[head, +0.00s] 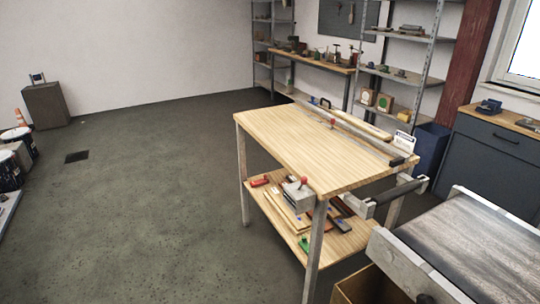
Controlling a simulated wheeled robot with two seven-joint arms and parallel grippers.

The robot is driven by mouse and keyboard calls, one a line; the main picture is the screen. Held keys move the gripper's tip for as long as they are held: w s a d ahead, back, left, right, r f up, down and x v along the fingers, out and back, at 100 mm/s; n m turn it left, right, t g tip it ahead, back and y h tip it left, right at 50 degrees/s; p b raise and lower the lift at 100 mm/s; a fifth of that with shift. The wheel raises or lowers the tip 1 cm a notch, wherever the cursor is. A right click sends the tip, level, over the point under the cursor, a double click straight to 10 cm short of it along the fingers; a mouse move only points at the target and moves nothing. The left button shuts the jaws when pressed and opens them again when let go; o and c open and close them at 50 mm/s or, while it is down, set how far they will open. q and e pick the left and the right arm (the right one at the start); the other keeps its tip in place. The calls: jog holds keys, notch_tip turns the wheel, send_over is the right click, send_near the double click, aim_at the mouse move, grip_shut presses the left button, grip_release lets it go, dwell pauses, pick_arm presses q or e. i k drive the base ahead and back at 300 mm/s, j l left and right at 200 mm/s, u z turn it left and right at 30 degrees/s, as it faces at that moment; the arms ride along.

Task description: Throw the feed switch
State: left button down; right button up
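I cannot tell from here which position the lever is in. The conveyor (470,245), with a dark belt and pale side rails, is at the lower right. Neither of my grippers is in view.
The bench's lower shelf (330,245) holds several tools and boards. A long rail (360,135) runs along the bench's back edge. A cardboard box (365,288) stands below the conveyor. Paint cans (10,175) stand at far left. The floor left of the bench is clear.

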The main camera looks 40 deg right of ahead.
aim_at(304, 180)
jog(key=i, duration=1.15)
jog(key=i+j+z, duration=0.15)
jog(key=i, duration=0.95)
jog(key=z, duration=0.45)
jog(key=i+z, duration=0.1)
jog(key=z, duration=0.8)
jog(key=j+z, duration=0.1)
jog(key=z, duration=0.8)
jog(key=j+z, duration=0.15)
jog(key=z, duration=0.75)
jog(key=i+j, duration=0.05)
jog(key=j, duration=0.05)
